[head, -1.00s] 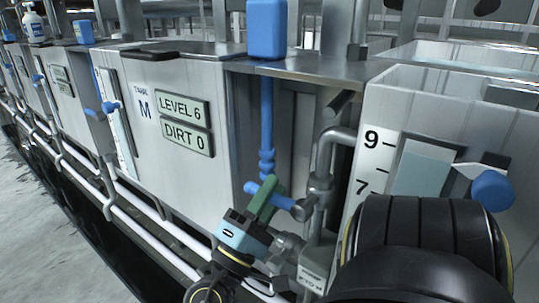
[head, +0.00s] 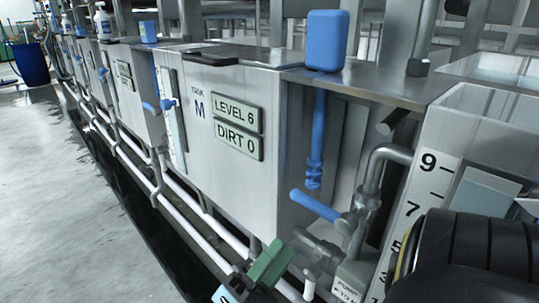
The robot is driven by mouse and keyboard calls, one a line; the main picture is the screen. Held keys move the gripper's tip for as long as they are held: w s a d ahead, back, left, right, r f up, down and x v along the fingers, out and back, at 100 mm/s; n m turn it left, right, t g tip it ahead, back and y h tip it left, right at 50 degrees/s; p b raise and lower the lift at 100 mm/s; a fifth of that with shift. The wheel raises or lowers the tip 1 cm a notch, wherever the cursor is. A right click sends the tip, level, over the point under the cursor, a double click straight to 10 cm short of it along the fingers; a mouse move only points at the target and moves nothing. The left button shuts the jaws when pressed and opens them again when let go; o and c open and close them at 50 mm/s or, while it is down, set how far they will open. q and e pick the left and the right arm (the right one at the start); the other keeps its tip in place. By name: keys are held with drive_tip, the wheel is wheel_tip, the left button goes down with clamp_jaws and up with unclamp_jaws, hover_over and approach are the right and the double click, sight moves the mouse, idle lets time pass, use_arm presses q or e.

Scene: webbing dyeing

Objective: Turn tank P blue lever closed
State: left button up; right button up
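A blue lever (head: 316,205) sits on the metal pipework between the tank marked M and the tank with a number scale at right. It slants down to the right, its free end toward tank M. No letter P is readable. My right gripper (head: 264,264), with green fingers, is at the bottom edge, below and left of the lever and apart from it in the picture. Its lower part is cut off. Whether its fingers are open or shut is not clear. My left gripper is not in view.
Tank M (head: 225,185) shows LEVEL 6 and DIRT 0. White pipes (head: 215,235) run low along the tanks. Open floor (head: 60,200) lies left.

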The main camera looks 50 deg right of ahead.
drive_tip(key=shift+v, duration=1.1)
